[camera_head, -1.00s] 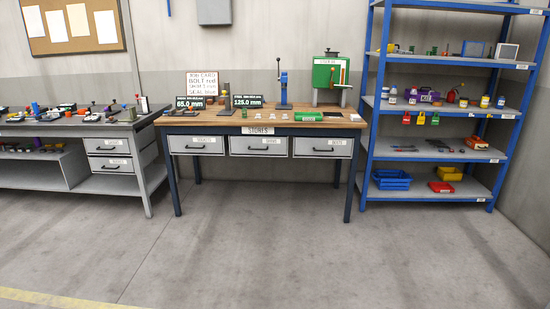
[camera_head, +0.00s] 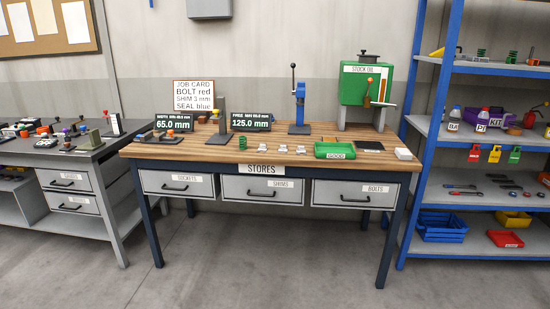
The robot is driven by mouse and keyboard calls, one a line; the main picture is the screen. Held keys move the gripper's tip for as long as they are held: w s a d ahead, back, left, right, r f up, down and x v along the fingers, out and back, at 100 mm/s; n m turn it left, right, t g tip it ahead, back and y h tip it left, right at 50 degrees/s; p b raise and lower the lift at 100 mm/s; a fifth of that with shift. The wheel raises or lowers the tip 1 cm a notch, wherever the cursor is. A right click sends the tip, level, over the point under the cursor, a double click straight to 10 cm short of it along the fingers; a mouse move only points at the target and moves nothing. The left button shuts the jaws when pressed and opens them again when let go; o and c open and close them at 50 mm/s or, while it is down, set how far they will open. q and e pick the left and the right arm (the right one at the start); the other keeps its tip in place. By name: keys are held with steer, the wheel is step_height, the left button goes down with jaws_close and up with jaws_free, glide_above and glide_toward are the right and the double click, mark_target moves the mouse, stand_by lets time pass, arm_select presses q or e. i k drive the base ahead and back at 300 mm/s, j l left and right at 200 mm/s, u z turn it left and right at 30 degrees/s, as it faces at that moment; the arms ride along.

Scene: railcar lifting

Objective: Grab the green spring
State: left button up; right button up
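A small green coil that looks like a spring (camera_head: 242,143) stands on the wooden top of the stores table (camera_head: 305,155), left of several small pale pieces. Another small green coil-like thing (camera_head: 481,55) stands on the upper board of the blue shelf at the right. It is too small to tell for sure which of them is a spring. Neither of my grippers is in view.
A green tray (camera_head: 335,151) marked GOOD, a blue press (camera_head: 300,115) and a green stock oil tank (camera_head: 362,83) stand on the table. A grey bench (camera_head: 68,156) is at the left, a blue shelf (camera_head: 424,190) at the right. The floor in front is clear.

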mark_target(242, 142)
steer(key=i+u, duration=0.2)
steer(key=i, duration=0.15)
steer(key=i+l+u, duration=0.25)
steer(key=i+l, duration=0.1)
steer(key=i, duration=0.35)
steer(key=z, duration=0.05)
